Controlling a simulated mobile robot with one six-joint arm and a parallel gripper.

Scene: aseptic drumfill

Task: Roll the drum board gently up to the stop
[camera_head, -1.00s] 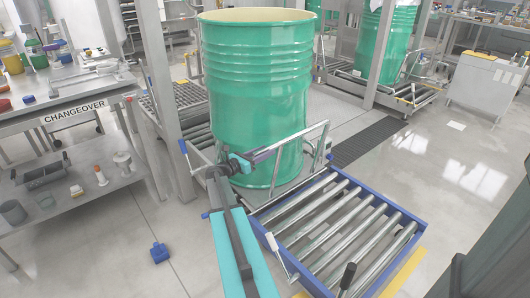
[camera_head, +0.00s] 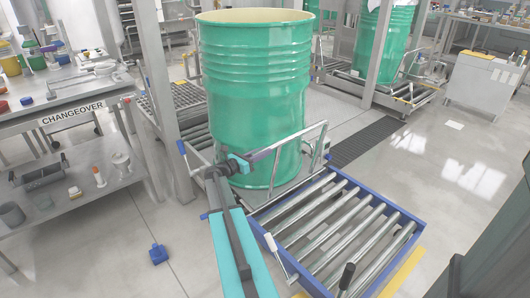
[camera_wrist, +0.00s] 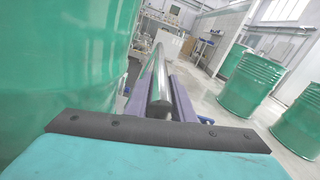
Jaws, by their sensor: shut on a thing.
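A tall green drum (camera_head: 255,90) stands upright on a low grey board (camera_head: 308,172) with a metal push rail (camera_head: 325,135) along its right side. The drum hides most of the board. My gripper (camera_head: 262,154) is at the near end of the rail, close against the drum's lower front. In the wrist view, my gripper's purple fingers (camera_wrist: 166,98) are on either side of a metal bar (camera_wrist: 161,85) of the rail and shut on it. The drum (camera_wrist: 60,60) fills the left of that view. I cannot make out the stop.
A blue-framed roller conveyor (camera_head: 402,212) with bare rollers lies to the right front of the board. More rollers (camera_head: 180,105) run behind the drum by a grey post (camera_head: 160,100). A CHANGEOVER bench (camera_head: 72,115) stands left. A blue pedal (camera_head: 158,254) lies on the floor.

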